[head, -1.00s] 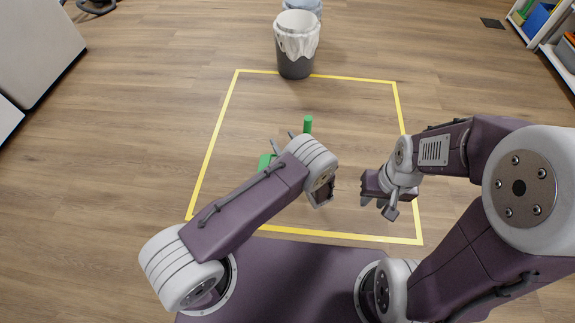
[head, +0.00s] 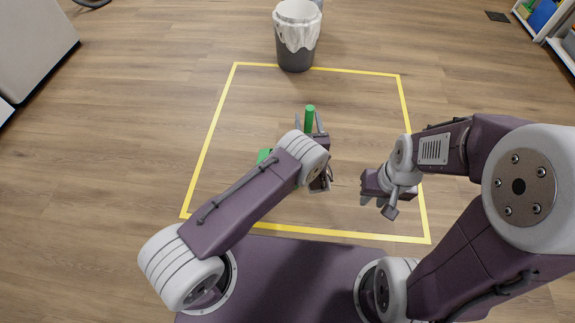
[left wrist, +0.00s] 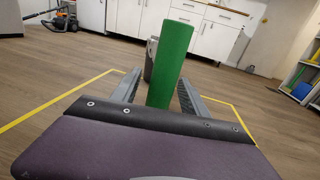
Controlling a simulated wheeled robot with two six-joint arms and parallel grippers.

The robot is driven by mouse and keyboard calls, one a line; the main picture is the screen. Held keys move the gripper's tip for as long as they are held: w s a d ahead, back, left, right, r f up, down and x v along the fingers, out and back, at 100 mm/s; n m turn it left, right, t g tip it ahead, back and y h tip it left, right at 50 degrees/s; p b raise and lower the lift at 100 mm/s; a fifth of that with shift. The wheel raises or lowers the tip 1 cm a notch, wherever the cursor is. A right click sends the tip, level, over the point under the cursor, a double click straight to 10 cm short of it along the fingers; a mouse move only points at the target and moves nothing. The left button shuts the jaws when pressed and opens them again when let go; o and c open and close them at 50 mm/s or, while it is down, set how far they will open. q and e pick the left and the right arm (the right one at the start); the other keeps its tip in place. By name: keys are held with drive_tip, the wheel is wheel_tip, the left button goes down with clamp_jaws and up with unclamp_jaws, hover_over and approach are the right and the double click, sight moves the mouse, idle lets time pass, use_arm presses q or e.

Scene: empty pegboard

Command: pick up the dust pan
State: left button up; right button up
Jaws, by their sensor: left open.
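The green dust pan is mostly hidden behind my left arm in the head view. Its upright handle (head: 309,119) stands up and a bit of its pan (head: 263,155) shows to the left of the arm. My left gripper (head: 309,124) is open, with a finger on each side of the handle in the head view. In the left wrist view the handle (left wrist: 170,65) rises between the two open fingers (left wrist: 158,92); I cannot tell whether they touch it. My right gripper (head: 376,203) hangs apart, to the right of the dust pan, and looks open and empty.
A yellow tape square (head: 320,69) marks the wooden floor around the dust pan. A grey bin with a white liner (head: 296,50) stands at the square's far edge. A shelf (head: 548,25) is at the far right. The floor inside the square's right half is mostly clear.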

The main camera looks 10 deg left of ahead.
use_arm(q)
drive_tip(key=shift+w+a, duration=0.1)
drive_tip(key=shift+w, duration=0.5)
clamp_jaws()
idle(1.0)
